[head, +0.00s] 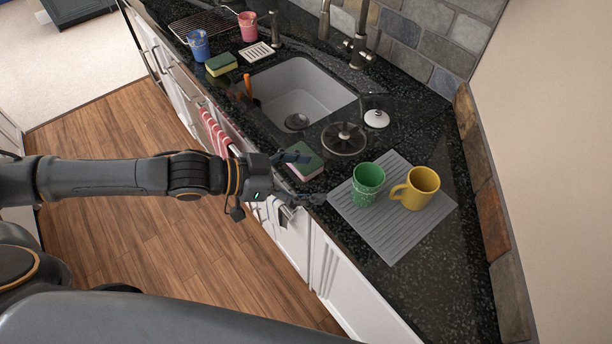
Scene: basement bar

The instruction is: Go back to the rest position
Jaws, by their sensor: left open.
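My left arm comes in from the left, and my left gripper (306,178) is at the front edge of the counter. It is open and empty, with one finger near a green and pink sponge (305,161) and the other near the left corner of a grey ribbed mat (396,241). A green cup (367,186) and a yellow mug (420,188) stand upright on the mat, to the right of the gripper and apart from it. My right gripper is not in view.
The dark counter (450,285) holds a white sink (298,95), a round dark drain piece (344,138), a white-topped knob (376,118), a blue cup (198,45) and a pink cup (248,26). A striped towel (216,132) hangs in front. The wooden floor (150,235) is clear.

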